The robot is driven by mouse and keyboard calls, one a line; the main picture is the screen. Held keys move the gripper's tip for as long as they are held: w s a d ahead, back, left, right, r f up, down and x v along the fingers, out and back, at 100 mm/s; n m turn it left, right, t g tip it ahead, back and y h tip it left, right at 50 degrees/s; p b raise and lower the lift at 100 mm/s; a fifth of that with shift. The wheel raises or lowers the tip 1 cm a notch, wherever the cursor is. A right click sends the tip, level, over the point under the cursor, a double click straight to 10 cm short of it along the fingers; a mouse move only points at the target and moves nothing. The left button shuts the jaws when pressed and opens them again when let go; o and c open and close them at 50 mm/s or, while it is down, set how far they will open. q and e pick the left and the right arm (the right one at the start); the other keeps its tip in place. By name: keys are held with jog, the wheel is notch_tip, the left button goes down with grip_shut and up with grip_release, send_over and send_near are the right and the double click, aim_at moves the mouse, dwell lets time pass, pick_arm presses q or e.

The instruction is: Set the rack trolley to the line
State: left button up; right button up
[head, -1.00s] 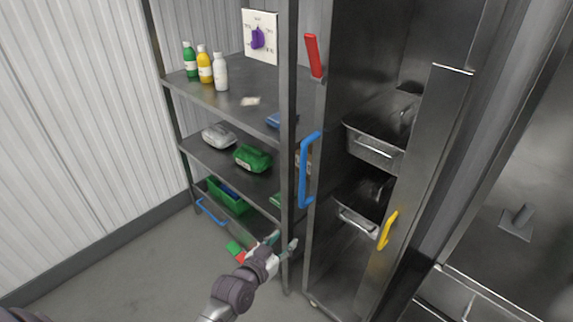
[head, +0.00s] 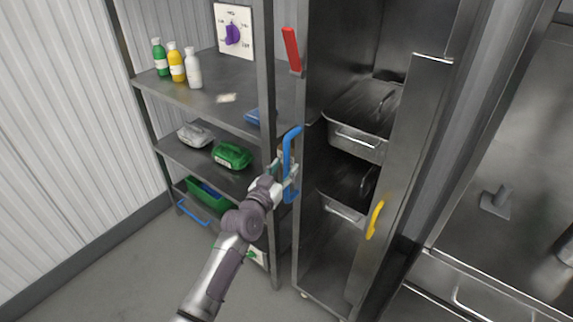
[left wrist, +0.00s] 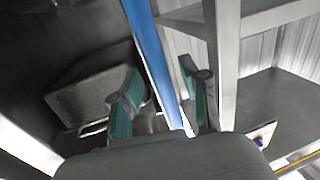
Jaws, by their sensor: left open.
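The rack trolley (head: 313,225) is a tall steel frame holding metal pans, at the centre right of the head view. A vertical blue handle (head: 288,160) runs along its left front post; it also shows in the left wrist view (left wrist: 150,45). My left gripper (head: 284,179) is at the handle's lower half. In the left wrist view its open fingers (left wrist: 160,106) stand on either side of the blue bar, apart from it. The bar's lower end is partly hidden by the gripper. My right gripper is not in view. I cannot make out a floor line.
A steel shelf (head: 222,98) with bottles (head: 177,66), green and grey packs and a green bin stands close left of the trolley. A red lever (head: 291,49) and a yellow handle (head: 375,220) are nearby. Open floor (head: 125,275) lies front left.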

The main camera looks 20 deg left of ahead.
pick_arm(q)
jog(key=shift+w+d, duration=0.1)
jog(key=shift+w, duration=0.8)
grip_shut()
